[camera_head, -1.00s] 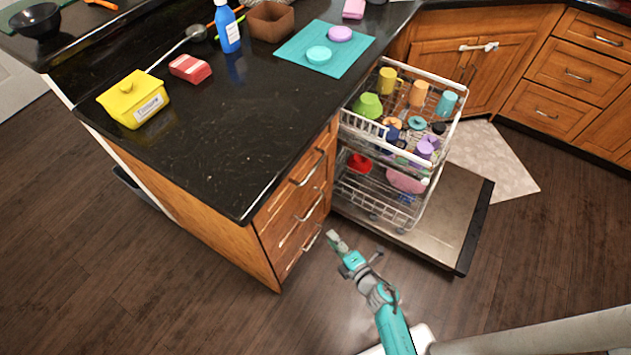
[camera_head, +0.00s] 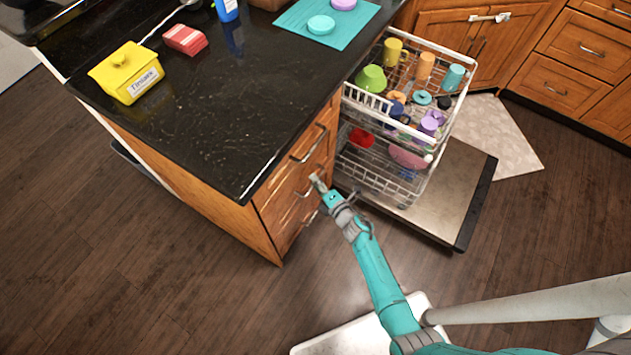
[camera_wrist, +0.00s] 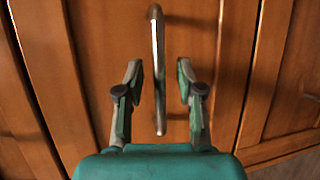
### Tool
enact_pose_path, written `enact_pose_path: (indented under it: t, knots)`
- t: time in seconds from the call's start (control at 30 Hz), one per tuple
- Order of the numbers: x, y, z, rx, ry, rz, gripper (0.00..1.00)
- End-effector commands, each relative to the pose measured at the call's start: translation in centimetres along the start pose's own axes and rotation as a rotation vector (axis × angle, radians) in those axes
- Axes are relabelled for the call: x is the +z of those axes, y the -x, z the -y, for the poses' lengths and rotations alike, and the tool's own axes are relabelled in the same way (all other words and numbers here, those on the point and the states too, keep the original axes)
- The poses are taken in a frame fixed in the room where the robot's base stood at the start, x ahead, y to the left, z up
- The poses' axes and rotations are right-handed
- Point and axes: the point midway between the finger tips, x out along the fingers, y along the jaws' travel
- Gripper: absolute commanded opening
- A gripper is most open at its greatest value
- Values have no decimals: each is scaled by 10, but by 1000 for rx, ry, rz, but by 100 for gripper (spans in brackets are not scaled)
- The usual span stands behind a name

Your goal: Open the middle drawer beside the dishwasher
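The middle drawer (camera_head: 284,208) is in the wooden cabinet left of the open dishwasher (camera_head: 428,190), and looks closed. Its metal bar handle (camera_head: 303,191) is partly behind my gripper (camera_head: 318,183). In the wrist view the drawer front (camera_wrist: 205,45) fills the middle, and a handle (camera_wrist: 157,50) runs upright in the picture. My gripper (camera_wrist: 160,78) is open, with one finger on each side of this handle and gaps on both sides. The fingers do not visibly touch it. I cannot tell how deep the handle sits between them.
The top drawer handle (camera_head: 310,144) is just above my gripper and the bottom handle (camera_head: 310,218) below. The dishwasher's loaded upper rack (camera_head: 350,92) and lowered door (camera_head: 463,180) are close on the right. The floor (camera_head: 190,290) left and in front is clear.

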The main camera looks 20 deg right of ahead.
Motion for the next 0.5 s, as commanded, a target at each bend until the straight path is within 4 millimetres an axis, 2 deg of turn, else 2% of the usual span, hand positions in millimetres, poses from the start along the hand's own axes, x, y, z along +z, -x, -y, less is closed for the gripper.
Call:
enact_pose_path:
  t: [0.37,0.4,0.5]
  knots:
    - [0,-6,0,0,1,0,37]
    - [0,-6,0,0,1,0,35]
    - [0,-6,0,0,0,0,10]
